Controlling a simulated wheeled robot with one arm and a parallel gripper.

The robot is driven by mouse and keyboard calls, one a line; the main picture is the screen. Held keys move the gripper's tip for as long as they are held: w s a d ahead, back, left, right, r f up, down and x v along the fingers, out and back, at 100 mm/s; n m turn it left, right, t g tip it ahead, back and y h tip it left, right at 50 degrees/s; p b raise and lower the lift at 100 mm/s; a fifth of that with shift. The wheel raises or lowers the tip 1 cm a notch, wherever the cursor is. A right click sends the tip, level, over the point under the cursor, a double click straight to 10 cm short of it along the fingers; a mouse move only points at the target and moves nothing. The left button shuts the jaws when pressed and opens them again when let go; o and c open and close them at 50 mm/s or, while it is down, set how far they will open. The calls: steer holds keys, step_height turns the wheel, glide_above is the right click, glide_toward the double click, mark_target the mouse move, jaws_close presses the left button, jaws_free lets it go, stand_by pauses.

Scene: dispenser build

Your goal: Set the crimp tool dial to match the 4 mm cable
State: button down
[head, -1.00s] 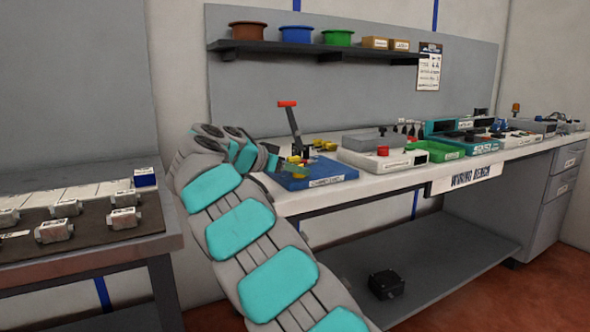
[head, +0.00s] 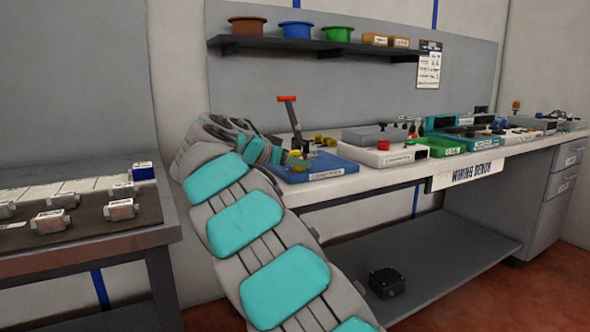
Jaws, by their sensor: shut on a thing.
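The crimp tool is a blue base (head: 325,170) with a label on its front, at the left end of the wiring bench. A dark lever with a red grip (head: 288,99) stands up from it, leaning slightly. My gripper (head: 284,156) reaches in from the left, low over the left part of the base. It is shut at a small yellowish part (head: 299,163), which seems to be the dial. The dial's marks and pointer are too small to read, and my fingers partly cover it. No 4 mm cable can be made out; small yellow pieces (head: 324,140) lie behind the tool.
Right of the tool stand a white device with a red knob (head: 383,145), a green tray (head: 440,150) and teal units. A shelf (head: 290,43) with bins hangs above. Another table (head: 95,243) with metal boxes is at the left. The floor in front of the bench is clear.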

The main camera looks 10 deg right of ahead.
steer(key=n+b, duration=0.1)
steer(key=t+y+b, duration=0.1)
steer(key=b, duration=0.1)
steer(key=shift+s+d+f+n+t+y, duration=0.2)
steer(key=shift+f+n+t+y, duration=0.1)
steer(key=shift+n, duration=0.1)
steer(key=n+y, duration=0.1)
steer(key=n+t+y+b, duration=0.1)
steer(key=shift+s+r+n+t+y, duration=0.1)
steer(key=shift+r+n+t+y, duration=0.15)
steer(key=shift+n+t+y, duration=0.05)
steer(key=n+y, duration=0.1)
steer(key=n+t+y+p, duration=0.1)
steer(key=shift+d+r+n+y, duration=0.15)
steer(key=shift+r+n+y, duration=0.15)
steer(key=shift+y, duration=0.1)
steer(key=n+y+p, duration=0.3)
steer(key=p, duration=0.1)
steer(key=shift+d+f+t, duration=0.1)
steer(key=shift+d+t, duration=0.05)
steer(key=shift+t, duration=0.25)
steer(key=shift+d+f+n+y+p, duration=0.1)
steer(key=shift+f+n+y+p, duration=0.1)
steer(key=shift+n+y+p, duration=0.35)
steer(key=shift+c, duration=2.2)
jaws_free()
steer(key=shift+r, duration=0.1)
